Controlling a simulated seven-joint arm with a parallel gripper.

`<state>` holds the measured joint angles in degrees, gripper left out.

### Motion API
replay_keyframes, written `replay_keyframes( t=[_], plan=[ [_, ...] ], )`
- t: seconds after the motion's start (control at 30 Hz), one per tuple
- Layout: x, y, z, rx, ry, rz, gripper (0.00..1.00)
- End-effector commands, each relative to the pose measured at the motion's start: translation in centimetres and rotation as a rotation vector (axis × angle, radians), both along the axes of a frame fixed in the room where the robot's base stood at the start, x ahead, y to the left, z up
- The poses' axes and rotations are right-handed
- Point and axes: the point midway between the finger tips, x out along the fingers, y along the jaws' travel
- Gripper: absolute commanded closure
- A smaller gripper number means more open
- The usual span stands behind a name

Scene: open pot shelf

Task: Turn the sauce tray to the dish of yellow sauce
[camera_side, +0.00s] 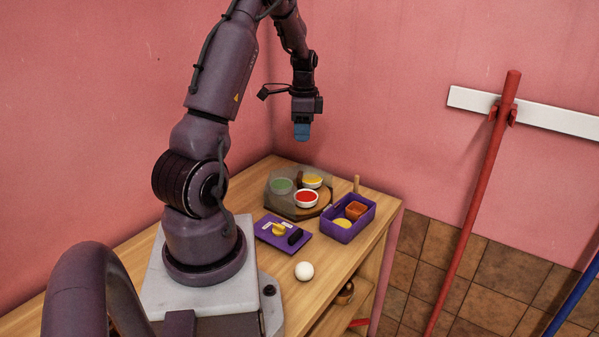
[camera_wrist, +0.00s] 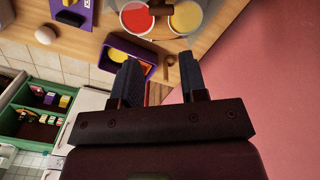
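The round wooden sauce tray (camera_side: 322,210) lies at the back of the table, partly under a see-through grey cover (camera_side: 280,206). It carries a green dish (camera_side: 281,186), a yellow dish (camera_side: 313,181) at the back and a red dish (camera_side: 306,198) at the front. The red dish (camera_wrist: 138,19) and yellow dish (camera_wrist: 186,17) also show at the top of the wrist view. A wooden peg (camera_side: 357,184) stands at the tray's right; in the wrist view it (camera_wrist: 168,66) shows beyond my fingers. My gripper (camera_side: 302,132) is open and empty, high above the tray.
A purple box (camera_side: 345,230) with orange and yellow things stands right of the tray. A purple board (camera_side: 267,236) with a yellow and a black piece lies in front. A white ball (camera_side: 304,271) sits near the front edge. Pink walls stand behind.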

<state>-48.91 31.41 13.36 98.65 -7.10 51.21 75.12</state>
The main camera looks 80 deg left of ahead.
Motion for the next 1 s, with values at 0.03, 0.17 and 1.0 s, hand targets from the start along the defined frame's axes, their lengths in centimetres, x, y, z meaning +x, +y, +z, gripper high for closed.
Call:
replay_keyframes(
  t=[0.03,0.17,1.0],
  plan=[
    [-0.1,0.0,0.0,0.003,-0.002,0.137,0.61],
    [-0.4,0.2,0.1,0.011,-0.01,0.536,0.61],
    [-0.7,0.3,-5.6,0.009,-0.017,1.397,0.61]
  ],
)
